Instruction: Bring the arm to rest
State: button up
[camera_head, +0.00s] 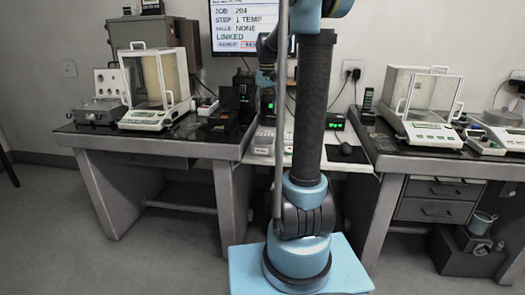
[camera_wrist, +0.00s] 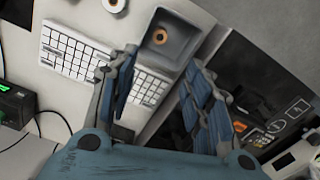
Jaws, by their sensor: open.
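My arm (camera_head: 314,100) is blue and black and rises from a light blue base in the middle of the head view. Its upper end runs out of the top of that picture. My gripper (camera_wrist: 160,82) shows in the wrist view, with its two blue-padded fingers apart and nothing between them. Beyond the fingers lie a white keyboard (camera_wrist: 70,52) and a dark square tray (camera_wrist: 172,38) with a small orange-brown ring in it. I cannot tell how far the fingers are above them. In the head view the gripper cannot be made out clearly.
A left table (camera_head: 100,150) and a right table (camera_head: 470,165) flank my arm. Glass-sided balances stand on them, one at left (camera_head: 150,118) and one at right (camera_head: 425,130). A monitor (camera_head: 232,45) hangs on the wall behind my arm. The floor (camera_head: 160,250) at front left is clear.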

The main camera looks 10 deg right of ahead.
jog(key=s+f+t, duration=0.1)
jog(key=s+f, duration=0.1)
jog(key=s, duration=0.8)
jog(key=s+f, duration=0.3)
jog(key=s, duration=0.7)
jog(key=s+f+t, duration=0.1)
jog(key=s+f, duration=1.2)
jog(key=s, duration=0.2)
jog(key=shift+n, duration=0.4)
